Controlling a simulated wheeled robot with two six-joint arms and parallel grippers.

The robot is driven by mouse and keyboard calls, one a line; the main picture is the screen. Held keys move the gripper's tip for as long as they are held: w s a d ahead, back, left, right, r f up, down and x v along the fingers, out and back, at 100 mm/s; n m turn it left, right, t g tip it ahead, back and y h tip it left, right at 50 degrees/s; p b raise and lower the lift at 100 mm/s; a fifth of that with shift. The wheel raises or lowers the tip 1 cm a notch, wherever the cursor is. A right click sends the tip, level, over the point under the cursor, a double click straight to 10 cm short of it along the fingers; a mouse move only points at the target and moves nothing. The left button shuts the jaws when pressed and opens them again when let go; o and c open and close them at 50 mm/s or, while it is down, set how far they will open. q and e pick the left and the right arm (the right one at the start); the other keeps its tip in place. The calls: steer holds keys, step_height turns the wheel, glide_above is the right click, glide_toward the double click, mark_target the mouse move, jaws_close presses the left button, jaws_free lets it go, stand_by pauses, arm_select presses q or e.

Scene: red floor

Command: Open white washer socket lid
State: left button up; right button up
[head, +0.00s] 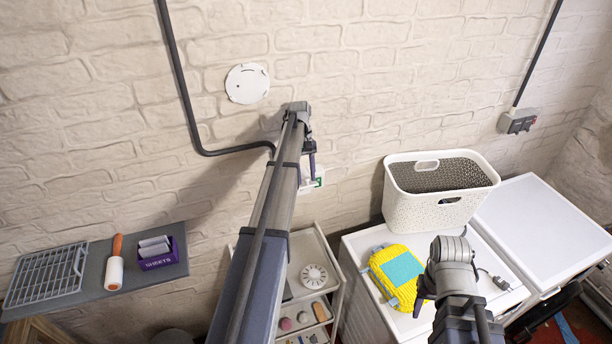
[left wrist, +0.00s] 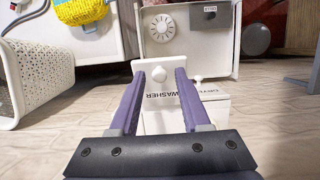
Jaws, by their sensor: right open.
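The white washer socket lid (left wrist: 150,99), with the word WASHER and a round white knob (left wrist: 158,75), shows in the left wrist view. My left gripper (left wrist: 160,75) is open, one purple finger on each side of the knob, with small gaps visible. In the head view my left gripper (head: 309,160) is at the brick wall, beside the partly hidden white and green socket (head: 318,180). My right gripper (head: 423,298) is open and empty over the white machine's top, beside a yellow pack.
A second white socket box (left wrist: 212,92) stands right beside the washer one. A white basket (head: 440,211) and the yellow pack (head: 386,283) stand on the white machines. A drawer trolley (head: 335,262) stands below my left arm. A grey shelf (head: 105,285) is at the left.

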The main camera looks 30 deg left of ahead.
arm_select(q)
steer(key=shift+s+d+f, duration=0.2)
steer(key=shift+s+d, duration=0.05)
steer(key=shift+s, duration=0.05)
steer(key=f+t+y+b, duration=0.4)
steer(key=y+b, duration=0.1)
steer(key=b, duration=0.6)
steer(key=f+t+y+b, duration=0.5)
steer(key=b, duration=0.7)
steer(key=f+t+y+b, duration=0.4)
steer(key=y+b, duration=0.2)
steer(key=b, duration=0.6)
steer(key=shift+w+a+f+t, duration=0.3)
steer(key=shift+w+f, duration=0.05)
steer(key=v, duration=0.8)
steer(key=shift+s+d+f+m+g+h, duration=0.6)
steer(key=shift+s+d+f+g, duration=0.3)
steer(key=shift+d+f, duration=0.7)
steer(key=shift+s+d+f+m+g+h, duration=0.45)
steer(key=shift+s+d+f+g+h, duration=0.6)
steer(key=shift+f, duration=1)
steer(key=shift+s+d+f+m+g+h, duration=0.35)
steer(key=shift+s+d+f+m+g, duration=0.35)
steer(key=shift+d+f, duration=1)
steer(key=shift+s+a+f, duration=0.1)
